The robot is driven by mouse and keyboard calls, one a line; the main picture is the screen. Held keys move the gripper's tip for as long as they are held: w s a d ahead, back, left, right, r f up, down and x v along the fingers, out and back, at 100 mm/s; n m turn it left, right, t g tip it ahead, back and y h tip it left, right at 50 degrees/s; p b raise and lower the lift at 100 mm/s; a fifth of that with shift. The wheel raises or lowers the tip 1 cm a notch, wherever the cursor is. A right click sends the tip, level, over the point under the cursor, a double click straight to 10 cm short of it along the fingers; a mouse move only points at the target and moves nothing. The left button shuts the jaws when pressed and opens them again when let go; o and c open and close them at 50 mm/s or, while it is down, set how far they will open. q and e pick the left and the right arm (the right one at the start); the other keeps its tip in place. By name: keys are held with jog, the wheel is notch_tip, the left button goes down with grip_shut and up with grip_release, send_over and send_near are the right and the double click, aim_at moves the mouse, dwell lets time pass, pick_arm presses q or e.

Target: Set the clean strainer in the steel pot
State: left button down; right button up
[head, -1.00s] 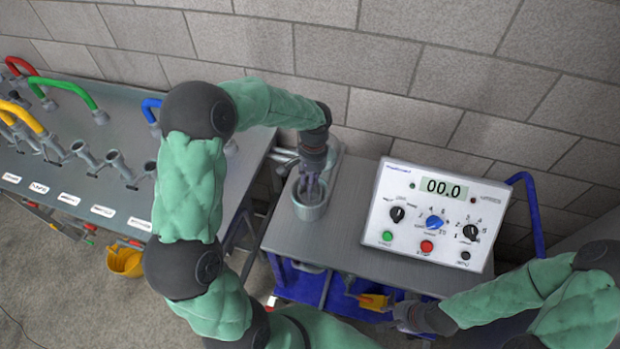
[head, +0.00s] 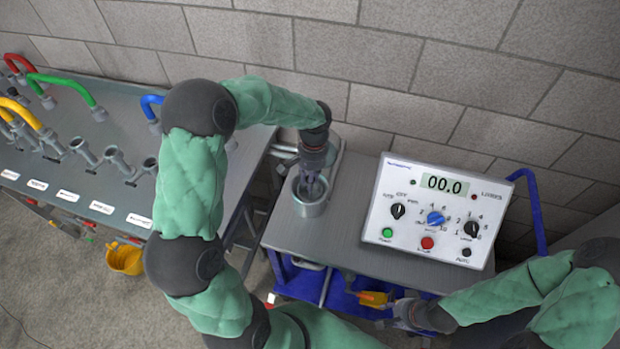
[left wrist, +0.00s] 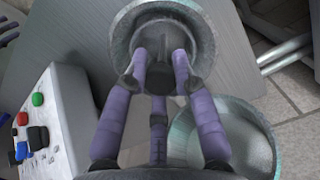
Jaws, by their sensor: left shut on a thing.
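The steel pot (head: 311,210) stands upright on the grey bench top, left of the control box. It also shows at the top of the left wrist view (left wrist: 206,42). My left gripper (head: 312,182) points down into the pot's mouth. In the left wrist view its purple fingers (left wrist: 160,80) are shut on a small dark piece (left wrist: 160,78) inside the pot's rim. This seems to be part of the strainer; the rest is hidden by the fingers and the pot. My right gripper (head: 402,314) is low at the bench's front edge; its fingers are too small to read.
A white control box (head: 408,240) reading 00.0 stands close right of the pot. A round, pale-rimmed vessel (left wrist: 245,145) is beside the pot in the left wrist view. A second bench (head: 100,115) with coloured hoses is at left. A yellow bucket (head: 125,260) is on the floor.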

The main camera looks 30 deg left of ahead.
pick_arm(q)
jog(key=shift+f, duration=0.35)
dwell(0.3)
jog(key=c, duration=0.9)
grip_release()
jog(key=shift+r, duration=0.1)
jog(key=r, duration=0.4)
jog(key=w+r, duration=0.1)
jog(key=r, duration=0.6)
jog(key=shift+w+r, duration=0.25)
jog(key=shift+r, duration=0.15)
